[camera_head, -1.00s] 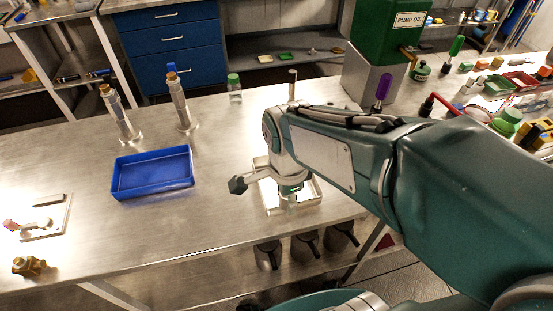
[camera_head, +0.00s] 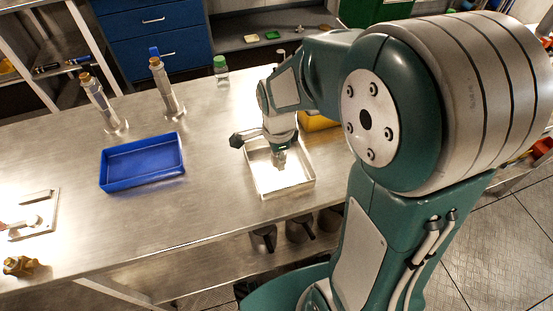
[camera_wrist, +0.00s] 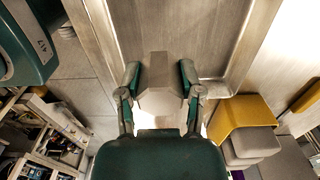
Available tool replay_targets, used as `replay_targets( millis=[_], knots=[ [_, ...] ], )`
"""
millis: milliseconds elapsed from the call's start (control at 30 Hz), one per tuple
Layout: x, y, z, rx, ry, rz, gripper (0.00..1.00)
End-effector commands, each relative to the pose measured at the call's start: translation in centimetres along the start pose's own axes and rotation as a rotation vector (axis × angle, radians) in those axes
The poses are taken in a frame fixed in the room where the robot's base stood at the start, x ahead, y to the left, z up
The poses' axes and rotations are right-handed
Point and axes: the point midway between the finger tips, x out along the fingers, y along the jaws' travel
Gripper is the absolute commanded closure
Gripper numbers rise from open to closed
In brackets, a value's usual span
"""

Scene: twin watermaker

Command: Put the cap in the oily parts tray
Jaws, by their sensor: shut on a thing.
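My gripper (camera_head: 279,157) hangs pointing down over a shallow silver metal tray (camera_head: 293,187) near the bench's front edge. In the wrist view my gripper (camera_wrist: 160,88) has its two fingers closed on the sides of a grey, angular piece, which I take to be the cap (camera_wrist: 159,103). The tray's walls (camera_wrist: 247,48) show beyond it. In the head view the cap is too small to make out clearly, and I cannot tell whether it touches the tray floor. An empty blue tray (camera_head: 142,163) lies to the left. No label shows which is the oily parts tray.
Two metal cylinders (camera_head: 167,90) (camera_head: 103,105) stand behind the blue tray. A green-capped bottle (camera_head: 221,72) stands at the back. A yellow object (camera_head: 318,122) sits right behind the silver tray. A brass fitting (camera_head: 20,266) lies at front left. The bench between the trays is clear.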

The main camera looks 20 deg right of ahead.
Motion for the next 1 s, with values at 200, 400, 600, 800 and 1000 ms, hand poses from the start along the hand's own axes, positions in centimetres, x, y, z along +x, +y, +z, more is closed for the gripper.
replay_targets(
  millis=[200, 400, 600, 800, 1000],
  knots=[
    [2.2, -1.7, -0.5, -0.001, 0.0, 0.001, 1.0],
    [4.4, -2.3, -0.7, -0.001, 0.0, 0.003, 1.0],
    [6.0, -2.3, -0.7, -0.001, 0.0, -0.001, 1.0],
    [5.9, -2.3, -0.7, -0.001, 0.0, -0.001, 1.0],
    [6.1, -2.3, -0.7, -0.001, 0.0, -0.002, 0.18]
  ],
)
